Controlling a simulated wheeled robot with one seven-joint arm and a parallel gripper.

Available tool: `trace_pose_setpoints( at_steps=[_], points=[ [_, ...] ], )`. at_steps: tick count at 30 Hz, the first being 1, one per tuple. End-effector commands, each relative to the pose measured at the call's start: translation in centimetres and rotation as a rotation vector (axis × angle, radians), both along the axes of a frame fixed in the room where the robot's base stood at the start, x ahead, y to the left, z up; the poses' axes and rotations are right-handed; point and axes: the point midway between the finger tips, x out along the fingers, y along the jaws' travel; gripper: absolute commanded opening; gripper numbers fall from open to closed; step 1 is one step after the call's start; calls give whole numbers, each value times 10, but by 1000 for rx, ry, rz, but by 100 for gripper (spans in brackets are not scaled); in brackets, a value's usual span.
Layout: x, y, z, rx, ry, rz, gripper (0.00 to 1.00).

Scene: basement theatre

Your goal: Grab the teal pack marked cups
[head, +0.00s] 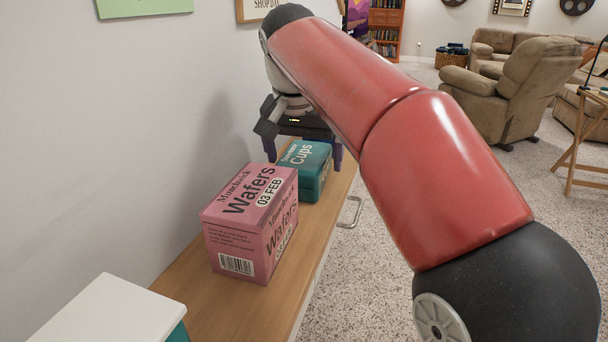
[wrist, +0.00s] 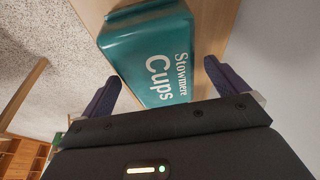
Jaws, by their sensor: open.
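The teal pack marked Cups (head: 305,168) stands on the wooden counter, behind the pink Wafers box in the head view. In the wrist view the teal pack (wrist: 150,55) lies between my two fingers, its lettering facing the camera. My gripper (wrist: 160,90) is open, with one dark finger on each side of the pack. In the head view my gripper (head: 305,140) is over the far end of the pack. Gaps show beside the pack near the fingertips, and I cannot tell whether either finger touches it.
A pink Wafers box (head: 250,222) stands just in front of the teal pack. A white-topped item (head: 108,312) is at the near left. The wooden counter (head: 205,310) runs along the wall, with a handle (head: 351,213) on its front. Armchairs (head: 510,90) stand far off.

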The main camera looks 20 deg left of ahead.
Motion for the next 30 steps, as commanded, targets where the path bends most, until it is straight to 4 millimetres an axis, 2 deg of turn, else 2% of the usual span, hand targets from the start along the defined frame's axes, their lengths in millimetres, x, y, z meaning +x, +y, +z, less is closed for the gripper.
trace_pose_setpoints(
  at_steps=[1,4,13,25,30],
  points=[
    [1,-1,-11,-2,2,-1,98],
    [5,-1,-20,-1,1,-1,98],
    [7,-1,-23,1,0,-1,98],
    [7,-1,-23,1,0,-1,46],
    [7,-1,-22,1,-1,-1,46]
  ],
)
